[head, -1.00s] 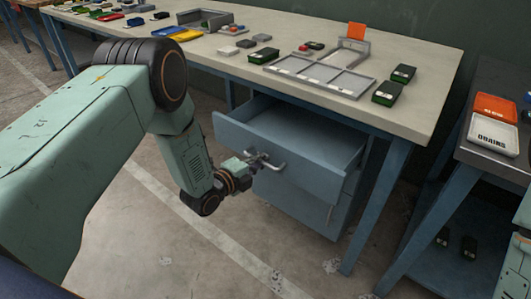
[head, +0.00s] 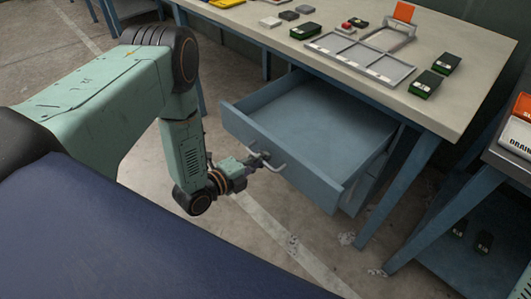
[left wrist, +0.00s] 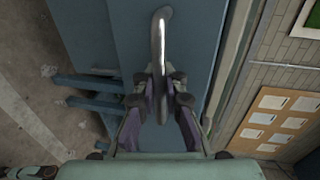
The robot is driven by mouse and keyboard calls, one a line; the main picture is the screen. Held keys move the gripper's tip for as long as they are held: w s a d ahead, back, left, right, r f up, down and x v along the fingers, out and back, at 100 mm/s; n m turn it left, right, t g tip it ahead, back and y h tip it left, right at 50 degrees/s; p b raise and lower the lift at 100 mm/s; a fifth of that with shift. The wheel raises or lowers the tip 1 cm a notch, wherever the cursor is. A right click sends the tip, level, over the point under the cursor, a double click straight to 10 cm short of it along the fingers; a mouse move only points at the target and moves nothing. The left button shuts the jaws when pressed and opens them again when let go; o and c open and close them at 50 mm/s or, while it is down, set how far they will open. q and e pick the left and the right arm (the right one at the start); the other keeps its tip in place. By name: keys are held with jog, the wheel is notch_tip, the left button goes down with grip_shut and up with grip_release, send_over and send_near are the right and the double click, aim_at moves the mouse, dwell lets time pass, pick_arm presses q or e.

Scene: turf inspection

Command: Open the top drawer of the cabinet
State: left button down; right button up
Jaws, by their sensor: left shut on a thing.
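The top drawer (head: 325,115) of the blue-grey cabinet under the bench is pulled well out, and its inside looks empty. Its metal bar handle (head: 275,163) is on the drawer front. My left gripper (head: 258,160) is shut on the handle. In the left wrist view, the handle (left wrist: 158,50) runs between the fingers of my left gripper (left wrist: 160,100), against the blue drawer front. The rest of the cabinet (head: 362,190) shows only partly below and behind the drawer. My right gripper is not in view.
The workbench (head: 440,105) above carries a grey sectioned tray (head: 360,62), dark green boxes (head: 425,84) and small blocks. A bench leg (head: 400,190) stands right of the drawer. A second table (head: 510,155) is at the right. The floor before the drawer is clear.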

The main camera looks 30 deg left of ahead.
pick_arm(q)
jog(key=shift+w+a+r, duration=0.25)
jog(key=c, duration=1.8)
grip_release()
jog(key=shift+o, duration=0.5)
jog(key=shift+s+d+f, duration=0.1)
jog(key=shift+s, duration=0.05)
jog(key=v, duration=1.2)
